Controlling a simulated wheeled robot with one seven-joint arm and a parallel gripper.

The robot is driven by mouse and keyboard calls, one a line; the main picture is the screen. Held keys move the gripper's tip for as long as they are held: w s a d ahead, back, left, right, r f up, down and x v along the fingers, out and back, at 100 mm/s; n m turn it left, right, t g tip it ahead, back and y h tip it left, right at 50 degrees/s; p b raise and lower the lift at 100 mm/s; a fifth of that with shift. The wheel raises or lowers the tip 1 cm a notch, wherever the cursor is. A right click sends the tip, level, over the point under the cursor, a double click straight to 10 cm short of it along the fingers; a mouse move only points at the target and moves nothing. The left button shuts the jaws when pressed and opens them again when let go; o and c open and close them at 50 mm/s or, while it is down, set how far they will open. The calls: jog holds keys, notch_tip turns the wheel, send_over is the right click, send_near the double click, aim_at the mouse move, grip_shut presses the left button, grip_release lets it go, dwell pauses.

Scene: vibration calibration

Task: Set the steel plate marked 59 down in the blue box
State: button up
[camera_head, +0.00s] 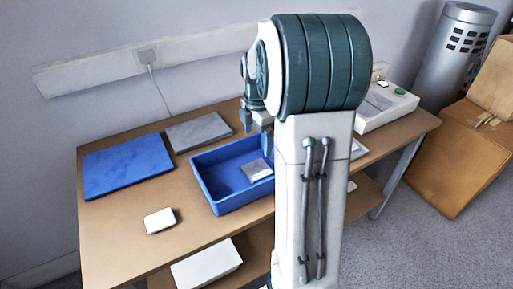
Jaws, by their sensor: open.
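The blue box (212,207) stands on the wooden table, open at the top. A small silver plate (256,170) lies on its floor toward the right. I cannot read any number on it, so I cannot tell whether it is the plate marked 59. My gripper (267,151) is above the right part of the box, over the plate's far side and apart from it. It is open and seems empty. My arm hides part of the gripper and the right end of the box.
A blue flat slab (128,166), a grey slab (198,131) and a small white-topped block (160,220) lie on the table (120,232). A white device (385,108) stands at the right. Cardboard boxes (450,165) and a metal cylinder (460,55) are beyond it.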

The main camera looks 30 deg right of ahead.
jog(key=s+a+r+m+t, duration=0.2)
jog(key=s+a+r+m, duration=0.1)
jog(key=s+a+m, duration=1.1)
jog(key=s+m, duration=0.4)
jog(key=shift+s+a+m+t, duration=0.3)
jog(key=shift+s+a, duration=0.05)
jog(key=shift+a, duration=0.05)
